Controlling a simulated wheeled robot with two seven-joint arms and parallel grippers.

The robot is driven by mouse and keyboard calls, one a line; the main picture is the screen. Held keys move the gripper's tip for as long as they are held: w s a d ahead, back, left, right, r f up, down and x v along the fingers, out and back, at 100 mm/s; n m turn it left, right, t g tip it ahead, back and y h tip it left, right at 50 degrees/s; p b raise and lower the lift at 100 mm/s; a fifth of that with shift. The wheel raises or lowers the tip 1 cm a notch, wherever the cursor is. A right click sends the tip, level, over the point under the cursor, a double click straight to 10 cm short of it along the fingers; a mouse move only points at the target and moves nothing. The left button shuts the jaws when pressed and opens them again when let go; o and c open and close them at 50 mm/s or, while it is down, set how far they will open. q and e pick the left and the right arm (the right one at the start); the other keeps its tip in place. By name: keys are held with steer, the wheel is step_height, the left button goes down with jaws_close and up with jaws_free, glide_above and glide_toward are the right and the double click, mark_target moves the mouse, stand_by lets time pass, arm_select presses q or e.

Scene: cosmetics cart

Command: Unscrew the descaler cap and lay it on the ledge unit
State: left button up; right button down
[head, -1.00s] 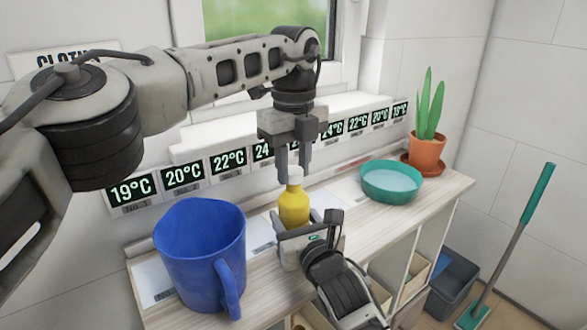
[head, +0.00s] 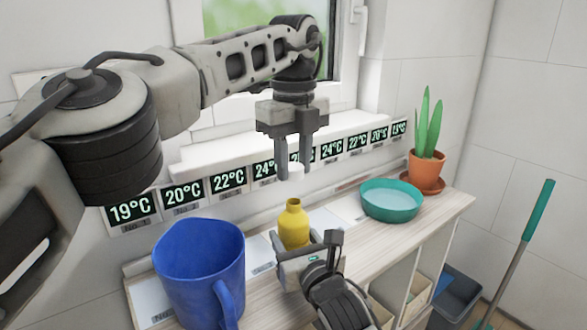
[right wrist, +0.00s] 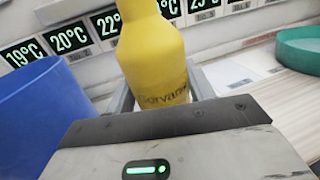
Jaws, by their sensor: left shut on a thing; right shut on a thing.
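The yellow descaler bottle (head: 294,224) stands upright on the wood-topped unit (head: 420,222), its neck open. My right gripper (head: 306,257) is shut around the bottle's lower body. The bottle also shows between the fingers in the right wrist view (right wrist: 158,65), with its top out of frame. The white cap (head: 296,171) is off the bottle, between the fingertips of my left gripper (head: 295,168). That gripper is shut on the cap and points down, a short way above the neck. A long white ledge (head: 222,160) runs behind, under the window.
A large blue jug (head: 200,262) stands left of the bottle. A teal bowl (head: 392,204) and a potted plant (head: 427,165) stand to the right. Temperature displays (head: 228,179) line the back. Bare wood shows in front of the bowl.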

steer(key=shift+c, duration=2.3)
jaws_free()
